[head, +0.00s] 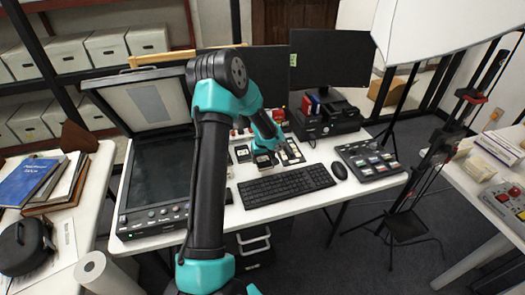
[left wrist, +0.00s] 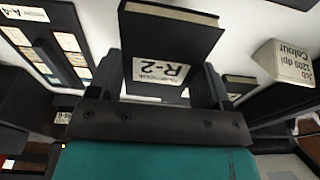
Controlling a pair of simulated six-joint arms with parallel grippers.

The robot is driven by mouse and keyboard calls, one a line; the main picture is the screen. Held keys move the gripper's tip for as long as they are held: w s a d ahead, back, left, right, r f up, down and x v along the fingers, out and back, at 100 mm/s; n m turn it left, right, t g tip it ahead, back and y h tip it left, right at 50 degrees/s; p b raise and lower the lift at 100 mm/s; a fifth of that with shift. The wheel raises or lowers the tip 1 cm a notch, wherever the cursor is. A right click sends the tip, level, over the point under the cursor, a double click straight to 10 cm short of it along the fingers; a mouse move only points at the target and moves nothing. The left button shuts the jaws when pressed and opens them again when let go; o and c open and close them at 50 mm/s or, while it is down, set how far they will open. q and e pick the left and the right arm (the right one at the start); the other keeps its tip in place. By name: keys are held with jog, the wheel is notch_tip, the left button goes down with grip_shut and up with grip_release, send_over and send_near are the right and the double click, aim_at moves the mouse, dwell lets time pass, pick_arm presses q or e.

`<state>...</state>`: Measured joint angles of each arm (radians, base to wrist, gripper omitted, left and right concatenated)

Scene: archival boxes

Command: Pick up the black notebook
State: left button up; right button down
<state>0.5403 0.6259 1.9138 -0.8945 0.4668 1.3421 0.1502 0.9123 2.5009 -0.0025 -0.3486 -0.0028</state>
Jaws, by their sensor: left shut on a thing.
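The black notebook (left wrist: 168,35) is a dark block with a pale page edge and a white label with "R-2" on it. It sits between the two dark fingers of my left gripper (left wrist: 165,90) in the left wrist view. The gripper is shut on it. In the head view, my left arm reaches over the desk and its teal gripper (head: 265,150) points down behind the keyboard. There the notebook is small and mostly hidden by the gripper, so its height above the desk is hard to tell. My right gripper is not in view.
A keyboard (head: 286,186) and a mouse (head: 339,171) lie in front of the gripper. An open flatbed scanner (head: 160,172) stands left, a monitor (head: 330,60) behind, and a panel with several tiles (head: 370,160) right. A block labelled "Colour" (left wrist: 285,62) is near the notebook.

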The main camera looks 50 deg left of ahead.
aim_at(263, 166)
pick_arm(q)
jog(key=shift+s+d+r, duration=0.2)
jog(key=shift+s+d, duration=1.3)
jog(key=shift+d, duration=0.2)
